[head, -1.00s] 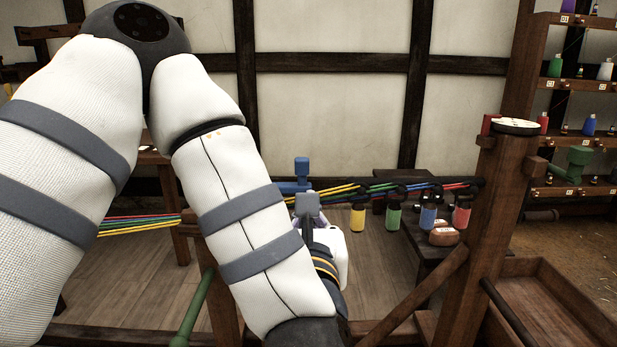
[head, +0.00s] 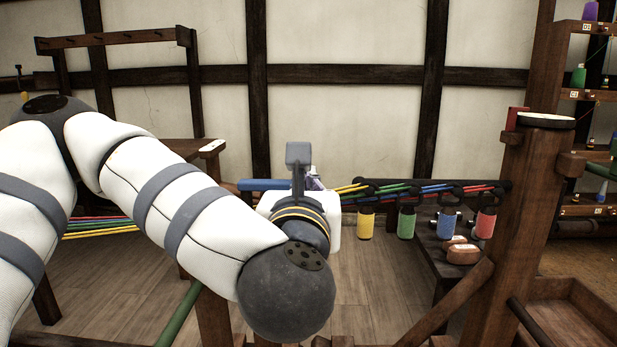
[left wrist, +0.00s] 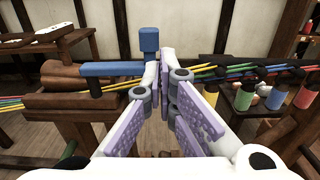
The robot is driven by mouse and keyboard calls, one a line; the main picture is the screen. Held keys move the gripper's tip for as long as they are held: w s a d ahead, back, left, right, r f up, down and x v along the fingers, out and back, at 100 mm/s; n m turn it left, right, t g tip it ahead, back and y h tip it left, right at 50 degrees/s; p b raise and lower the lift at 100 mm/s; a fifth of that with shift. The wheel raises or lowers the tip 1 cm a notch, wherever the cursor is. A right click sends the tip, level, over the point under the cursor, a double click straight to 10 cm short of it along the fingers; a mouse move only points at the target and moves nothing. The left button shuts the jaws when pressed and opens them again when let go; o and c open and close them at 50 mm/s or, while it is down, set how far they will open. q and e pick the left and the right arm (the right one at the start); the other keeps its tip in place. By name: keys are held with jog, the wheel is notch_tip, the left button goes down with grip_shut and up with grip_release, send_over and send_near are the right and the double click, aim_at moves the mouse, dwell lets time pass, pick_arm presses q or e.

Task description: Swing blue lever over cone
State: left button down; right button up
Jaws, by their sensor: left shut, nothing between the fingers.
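The blue lever (head: 265,184) lies level, pointing left to right. In the left wrist view its blue bar (left wrist: 110,68) ends at an upright blue handle block (left wrist: 149,40). My left gripper (head: 314,177) is shut and empty, mostly hidden behind my wrist in the head view. In the left wrist view its purple-padded fingers (left wrist: 166,85) are just right of and below the handle block; I cannot tell whether they touch it. The cone is not clearly visible; my fingers and wrist cover the spot where the ropes draw together. My right gripper is not in view.
Coloured ropes (head: 425,189) run right from the lever area to a dark bar above hanging yellow (head: 366,222), green, blue and red bobbins. A thick wooden post (head: 527,210) stands at the right. A green rod (head: 178,315) is low at left. Brown wooden blocks (left wrist: 70,102) sit below the lever.

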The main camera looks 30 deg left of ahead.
aim_at(275, 186)
pick_arm(q)
jog(key=x, duration=0.7)
jog(key=shift+a, duration=0.5)
jog(key=shift+w, duration=0.1)
